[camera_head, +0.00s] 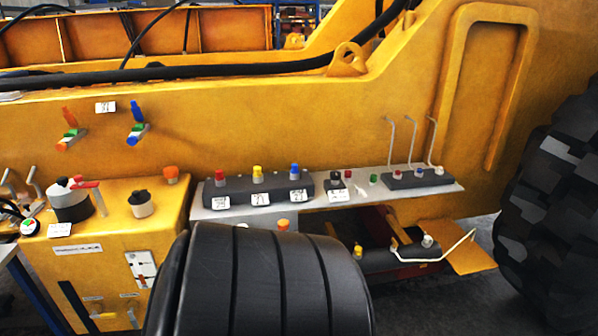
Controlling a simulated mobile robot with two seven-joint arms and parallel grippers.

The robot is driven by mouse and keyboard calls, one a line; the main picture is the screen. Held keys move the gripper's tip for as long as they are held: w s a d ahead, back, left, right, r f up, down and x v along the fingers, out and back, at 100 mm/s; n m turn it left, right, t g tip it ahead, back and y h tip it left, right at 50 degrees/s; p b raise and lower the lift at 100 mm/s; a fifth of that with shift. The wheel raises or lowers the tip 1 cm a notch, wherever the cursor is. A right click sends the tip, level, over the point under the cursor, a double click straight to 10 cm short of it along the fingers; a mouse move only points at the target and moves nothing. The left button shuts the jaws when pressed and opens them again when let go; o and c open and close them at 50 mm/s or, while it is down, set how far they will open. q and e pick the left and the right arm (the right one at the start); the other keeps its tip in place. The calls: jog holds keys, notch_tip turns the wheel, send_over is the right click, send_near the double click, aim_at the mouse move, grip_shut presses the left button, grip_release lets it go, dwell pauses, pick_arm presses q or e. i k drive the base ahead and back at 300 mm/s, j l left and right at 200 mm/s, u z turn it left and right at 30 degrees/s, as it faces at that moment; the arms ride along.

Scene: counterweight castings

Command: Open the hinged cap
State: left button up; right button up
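No part is plainly marked as the hinged cap. A dark round-topped canister (70,206) with a red lever (86,184) stands at the left on a yellow cabinet. A smaller cream canister with a black top (140,198) stands to its right, and its top looks shut. I cannot tell which of these, if either, carries the hinged cap. Neither of my grippers shows in the head view.
A large black grooved rounded form (265,285) fills the bottom middle and hides what is behind it. A grey shelf (350,205) bears black blocks with coloured knobs (258,190). A chunky tyre (555,200) stands at the right. The yellow cabinet (110,265) fills the lower left.

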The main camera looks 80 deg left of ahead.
aim_at(137, 197)
jog(key=k+l+u, duration=0.15)
jog(key=u, duration=0.25)
jog(key=k+l+u, duration=0.1)
jog(key=u, duration=2)
